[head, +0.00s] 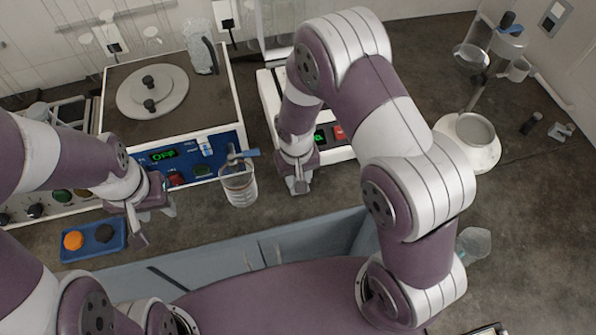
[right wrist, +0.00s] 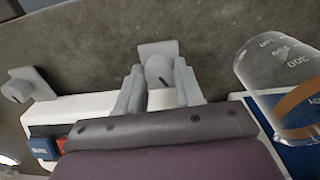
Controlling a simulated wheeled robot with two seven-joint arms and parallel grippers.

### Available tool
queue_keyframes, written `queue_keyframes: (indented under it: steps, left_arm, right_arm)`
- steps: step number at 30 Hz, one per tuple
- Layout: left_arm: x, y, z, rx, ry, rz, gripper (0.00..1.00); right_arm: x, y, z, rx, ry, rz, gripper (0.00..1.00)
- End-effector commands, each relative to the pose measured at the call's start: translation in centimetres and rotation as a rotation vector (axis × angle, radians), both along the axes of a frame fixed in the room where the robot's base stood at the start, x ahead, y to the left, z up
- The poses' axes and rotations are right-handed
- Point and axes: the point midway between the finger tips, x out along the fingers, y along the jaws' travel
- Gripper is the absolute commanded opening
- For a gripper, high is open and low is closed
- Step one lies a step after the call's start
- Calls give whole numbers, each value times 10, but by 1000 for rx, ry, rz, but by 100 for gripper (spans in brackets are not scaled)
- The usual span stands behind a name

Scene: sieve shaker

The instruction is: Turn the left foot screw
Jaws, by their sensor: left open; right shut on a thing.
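The left foot screw (right wrist: 158,72), a grey knob on a flat tab, sits at the front edge of the white balance (head: 268,98). The right wrist view shows the scene turned round, with the beaker side on the right. My right gripper (right wrist: 158,90) is shut on this screw, one finger on each side; in the head view the gripper (head: 298,186) hides it. The other foot screw (right wrist: 22,88) is at the left of the wrist view, apart from the gripper. My left gripper (head: 153,226) is open and empty, in front of the blue-panelled device.
A glass beaker (head: 239,188) with an orange band stands close beside my right gripper. The blue-panelled device (head: 185,160) stands behind my left gripper, near a blue tray (head: 93,241) with orange and black knobs. A white-based stand (head: 470,150) is at the right.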

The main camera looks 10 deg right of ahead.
Motion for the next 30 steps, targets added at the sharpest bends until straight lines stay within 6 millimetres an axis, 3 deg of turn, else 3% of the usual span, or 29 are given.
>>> queue_keyframes:
  steps: [18,30]
  left_arm:
    - [0,0,35,0,0,0,43]
    - [0,0,51,0,0,0,43]
  right_arm:
    - [-1,-1,4,1,2,571,5]
    - [-1,-1,3,1,1,821,5]
